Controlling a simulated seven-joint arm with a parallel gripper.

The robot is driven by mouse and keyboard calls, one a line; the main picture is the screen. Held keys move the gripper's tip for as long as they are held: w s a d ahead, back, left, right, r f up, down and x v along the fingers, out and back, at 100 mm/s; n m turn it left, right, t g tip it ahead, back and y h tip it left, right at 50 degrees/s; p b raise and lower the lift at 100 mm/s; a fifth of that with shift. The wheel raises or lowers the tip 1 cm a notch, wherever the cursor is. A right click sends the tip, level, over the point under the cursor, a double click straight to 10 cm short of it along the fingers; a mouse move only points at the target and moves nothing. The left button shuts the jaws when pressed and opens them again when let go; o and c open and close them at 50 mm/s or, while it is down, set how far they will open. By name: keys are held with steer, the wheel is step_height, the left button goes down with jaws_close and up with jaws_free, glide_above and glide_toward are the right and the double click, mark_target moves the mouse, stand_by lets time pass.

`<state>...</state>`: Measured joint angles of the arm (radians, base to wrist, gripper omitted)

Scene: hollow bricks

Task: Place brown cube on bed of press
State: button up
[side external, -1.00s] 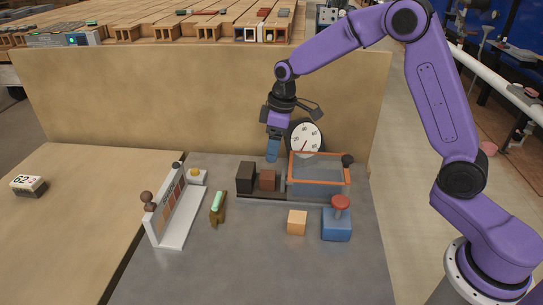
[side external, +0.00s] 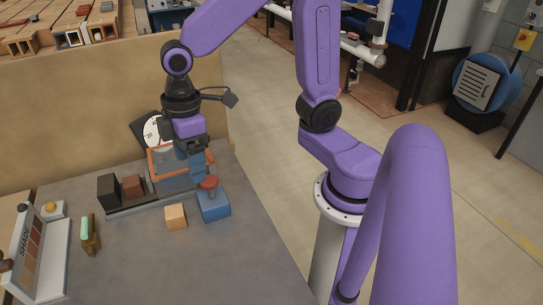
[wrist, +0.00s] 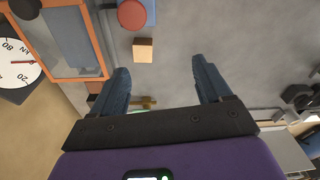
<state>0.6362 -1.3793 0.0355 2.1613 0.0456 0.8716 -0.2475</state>
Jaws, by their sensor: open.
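In the side view, a light tan-brown cube (side external: 175,217) sits on the grey table; it also shows in the wrist view (wrist: 143,50). A darker reddish-brown block (side external: 132,186) stands on a dark bed (side external: 145,203), between a black block (side external: 108,191) and a clear guard with an orange frame (side external: 180,149). This looks like the press. My gripper (side external: 198,175) is open and empty, pointing down, above the table near the guard and red button. In the wrist view its fingers (wrist: 160,68) are apart, with the tan cube beyond and between them.
A blue box (side external: 214,206) with a red button (side external: 208,182) stands right of the tan cube. A dial (side external: 153,132) stands behind the guard. A green-topped clip (side external: 88,230) and a shade board (side external: 45,250) are at left. The front table area is clear.

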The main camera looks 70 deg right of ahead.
steer(key=s+d, duration=0.3)
steer(key=s, duration=0.4)
steer(key=s+d+n, duration=0.1)
steer(key=s+d, duration=0.2)
steer(key=s, duration=0.5)
steer(key=shift+d+f+n+h, duration=0.25)
steer(key=shift+f+n+h, duration=0.05)
